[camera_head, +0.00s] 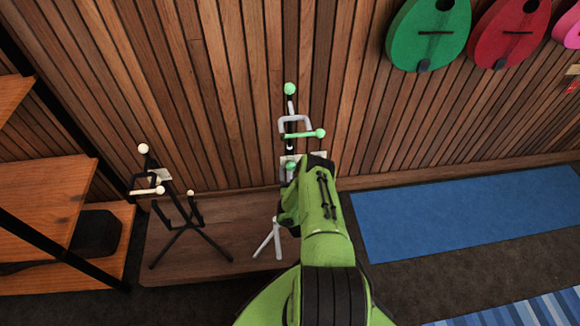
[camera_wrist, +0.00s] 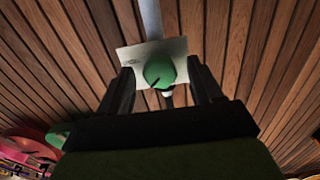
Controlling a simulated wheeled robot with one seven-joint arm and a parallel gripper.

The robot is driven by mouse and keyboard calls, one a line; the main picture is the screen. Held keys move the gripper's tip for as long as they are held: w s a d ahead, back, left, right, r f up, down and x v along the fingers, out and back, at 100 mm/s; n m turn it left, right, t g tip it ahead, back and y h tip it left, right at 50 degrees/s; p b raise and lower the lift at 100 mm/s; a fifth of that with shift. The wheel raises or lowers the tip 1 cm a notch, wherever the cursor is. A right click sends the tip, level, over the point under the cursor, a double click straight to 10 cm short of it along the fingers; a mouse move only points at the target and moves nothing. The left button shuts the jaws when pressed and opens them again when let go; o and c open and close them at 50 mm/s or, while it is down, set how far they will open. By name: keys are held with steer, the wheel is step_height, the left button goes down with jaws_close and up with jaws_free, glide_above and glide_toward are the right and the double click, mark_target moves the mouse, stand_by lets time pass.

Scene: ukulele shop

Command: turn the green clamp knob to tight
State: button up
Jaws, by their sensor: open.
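The green clamp knob (camera_wrist: 159,68) is round with a dark mark on its lower edge. It sits in front of a pale card (camera_wrist: 136,55) with faint lettering, too small to read. My gripper (camera_wrist: 160,76) is open, with one dark finger on each side of the knob and gaps between. I cannot tell how deep the knob lies between them. In the head view the knob (camera_head: 291,167) shows beside my green arm, on a grey stand (camera_head: 290,105) with green ball tips. My arm hides part of the stand, and my fingers are mostly hidden there.
A black stand (camera_head: 178,222) with cream knobs is to the left on a low wooden platform (camera_head: 222,232). Wooden shelves (camera_head: 50,190) are at far left. Green (camera_head: 428,30) and red (camera_head: 508,32) ukulele bodies hang on the slatted wall. A blue mat (camera_head: 460,215) lies right.

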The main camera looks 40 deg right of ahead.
steer(key=c, duration=1.1)
steer(key=shift+o, duration=0.2)
steer(key=shift+m, duration=0.4)
steer(key=m, duration=0.4)
steer(key=shift+a+m, duration=0.1)
steer(key=shift+m, duration=0.2)
steer(key=m, duration=0.5)
steer(key=shift+m, duration=0.3)
